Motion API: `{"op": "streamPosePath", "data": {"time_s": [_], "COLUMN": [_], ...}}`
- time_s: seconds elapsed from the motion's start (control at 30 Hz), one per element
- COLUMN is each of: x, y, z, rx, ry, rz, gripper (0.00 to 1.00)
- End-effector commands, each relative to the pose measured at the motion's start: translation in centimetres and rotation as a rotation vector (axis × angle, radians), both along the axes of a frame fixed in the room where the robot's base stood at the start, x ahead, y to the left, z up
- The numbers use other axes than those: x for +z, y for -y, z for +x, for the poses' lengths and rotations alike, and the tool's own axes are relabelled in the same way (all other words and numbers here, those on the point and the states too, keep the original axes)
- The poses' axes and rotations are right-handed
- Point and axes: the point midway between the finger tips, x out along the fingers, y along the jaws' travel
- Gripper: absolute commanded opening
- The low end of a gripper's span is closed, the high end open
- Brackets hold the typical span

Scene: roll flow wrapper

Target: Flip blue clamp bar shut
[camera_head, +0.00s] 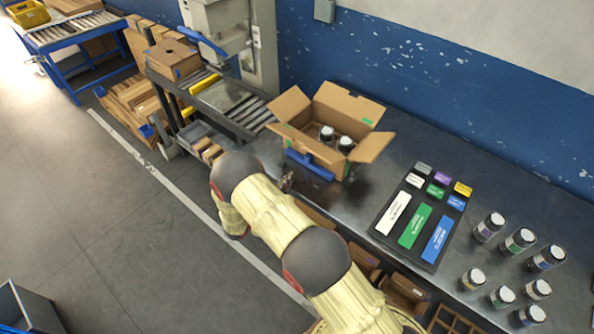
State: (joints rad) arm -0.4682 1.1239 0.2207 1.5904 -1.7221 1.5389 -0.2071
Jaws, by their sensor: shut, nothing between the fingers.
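A blue bar (311,165) lies low along the front side of the open cardboard carton (287,104), close to the bench edge. It looks tilted slightly down to the right. My gripper (287,182) is small in view, just in front of the bar's left end, at the bench's front edge. Its fingers look closed with nothing seen in them. I cannot tell whether it touches the bar. Another blue bar (203,45) slants on the grey machine at the back left. The picture does not settle which bar is the clamp bar. My arm hides part of the bench front.
The carton's flaps stand open, with dark jars (327,134) inside. A dark board (383,222) with coloured labels lies to the right, and several jars (489,227) stand beyond it. A roller conveyor (258,115) runs left of the carton. Boxes sit below the bench.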

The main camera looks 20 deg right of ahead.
Motion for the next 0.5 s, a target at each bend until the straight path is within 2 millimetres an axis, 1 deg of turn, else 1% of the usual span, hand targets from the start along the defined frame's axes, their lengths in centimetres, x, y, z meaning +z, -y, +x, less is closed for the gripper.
{"op": "streamPosePath", "data": {"time_s": [0.03,0.2,0.33,0.5], "x": [0.1,0.1,0.1,0.0], "y": [-1.0,-2.9,-3.6,-3.8], "z": [-0.5,-1.9,-2.5,-2.7], "rx": [0.003,0.002,0.000,0.000], "ry": [0.001,0.001,0.001,0.001], "rz": [0.001,0.000,0.001,0.001], "gripper": [0.00,0.00,0.00,0.00]}}
